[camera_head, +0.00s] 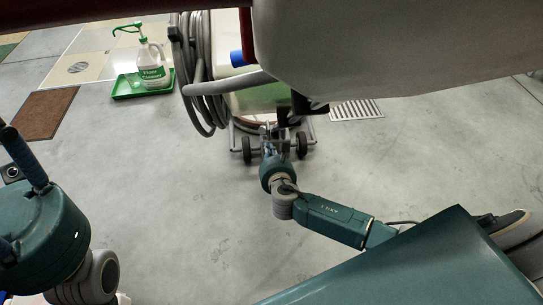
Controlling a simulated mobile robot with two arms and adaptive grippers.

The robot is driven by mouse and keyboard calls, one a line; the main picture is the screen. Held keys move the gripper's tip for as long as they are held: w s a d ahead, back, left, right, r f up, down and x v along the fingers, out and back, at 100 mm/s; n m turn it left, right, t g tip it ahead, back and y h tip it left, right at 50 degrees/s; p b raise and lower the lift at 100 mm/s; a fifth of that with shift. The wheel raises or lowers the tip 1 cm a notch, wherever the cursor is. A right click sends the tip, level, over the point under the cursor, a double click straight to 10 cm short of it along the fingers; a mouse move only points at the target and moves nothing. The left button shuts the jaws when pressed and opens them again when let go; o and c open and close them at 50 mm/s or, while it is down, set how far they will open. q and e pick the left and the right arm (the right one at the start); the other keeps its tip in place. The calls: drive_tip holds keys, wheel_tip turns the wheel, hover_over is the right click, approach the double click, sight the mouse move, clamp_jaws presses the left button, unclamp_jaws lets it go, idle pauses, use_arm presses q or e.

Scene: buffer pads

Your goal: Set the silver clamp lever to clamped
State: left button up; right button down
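A floor machine stands ahead, with coiled grey hose (196,85) on its left and two small dark wheels (247,150) low at its front. My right arm reaches from the lower right to the machine's base. My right gripper (269,143) is between the two wheels, close against the metal parts there. Its fingers are small and blend with the machine, so I cannot see whether they are open or shut. I cannot make out the silver clamp lever for certain; it may be hidden by my gripper or the machine. My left arm is at the lower left, with its gripper outside the view.
A white Floor Cleaner jug (150,64) with a green pump stands in a green tray (128,91) at the back left. A brown mat (44,113) lies left of it. A large pale panel (390,50) blocks the upper right. The grey floor between my arms is clear.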

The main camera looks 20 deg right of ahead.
drive_tip(key=v, duration=0.5)
drive_tip(key=shift+s, duration=0.15)
